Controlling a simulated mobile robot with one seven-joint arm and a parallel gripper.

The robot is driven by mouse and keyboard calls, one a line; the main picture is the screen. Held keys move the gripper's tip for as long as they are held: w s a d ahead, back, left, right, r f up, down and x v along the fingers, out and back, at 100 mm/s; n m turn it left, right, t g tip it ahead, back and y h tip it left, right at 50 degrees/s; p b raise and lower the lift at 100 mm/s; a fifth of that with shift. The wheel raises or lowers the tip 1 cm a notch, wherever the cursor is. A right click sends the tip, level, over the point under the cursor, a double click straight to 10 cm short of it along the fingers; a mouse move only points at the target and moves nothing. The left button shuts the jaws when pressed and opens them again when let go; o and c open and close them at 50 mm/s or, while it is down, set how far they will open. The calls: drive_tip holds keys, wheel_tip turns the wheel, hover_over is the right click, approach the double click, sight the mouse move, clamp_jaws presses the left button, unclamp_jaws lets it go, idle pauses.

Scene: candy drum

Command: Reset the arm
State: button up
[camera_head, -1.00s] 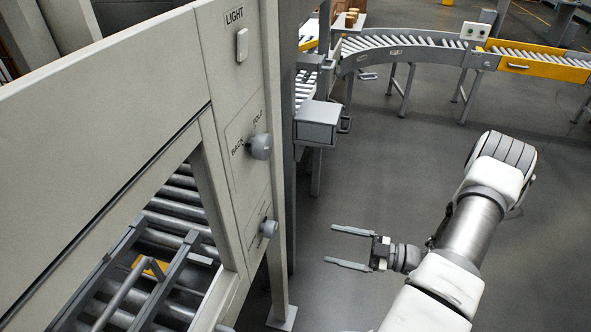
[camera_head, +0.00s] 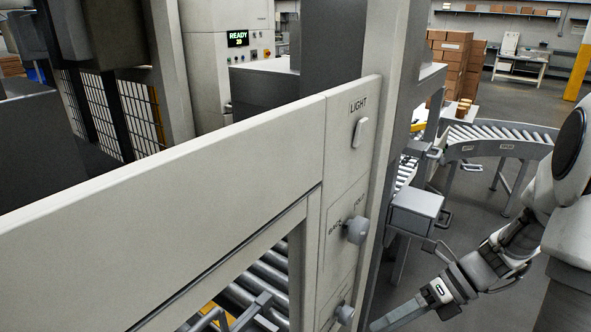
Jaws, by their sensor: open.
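My gripper (camera_head: 402,314) is at the bottom edge of the head view, right of the grey machine panel (camera_head: 345,200). One long grey finger shows, pointing left toward the panel's lower part. The rest of the gripper is cut off by the picture's bottom edge. No object shows at the visible finger. My arm is bent and comes in from the right edge, with its wrist low over the floor.
The panel carries a light switch (camera_head: 360,132), a large knob (camera_head: 357,230) and a smaller knob (camera_head: 344,313). A grey box (camera_head: 417,209) juts out beside its post. A roller conveyor (camera_head: 497,137) curves behind. Stacked cartons (camera_head: 452,65) stand farther back. Floor is open between conveyor and arm.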

drive_tip(key=s+a+r+n+t+h, duration=0.1)
drive_tip(key=r+n, duration=0.4)
drive_tip(key=n, duration=0.5)
drive_tip(key=s+a+r+n+t+h, duration=0.2)
drive_tip(key=s+r+n+h, duration=0.3)
drive_tip(key=n, duration=0.5)
drive_tip(key=s+a+r+n+t+h, duration=0.1)
drive_tip(key=s+r+n+t+h, duration=0.2)
drive_tip(key=r+n, duration=0.3)
drive_tip(key=n, duration=0.4)
drive_tip(key=shift+s+a+n+h, duration=0.15)
drive_tip(key=shift+a+n+h, duration=0.15)
drive_tip(key=shift+a+h, duration=0.1)
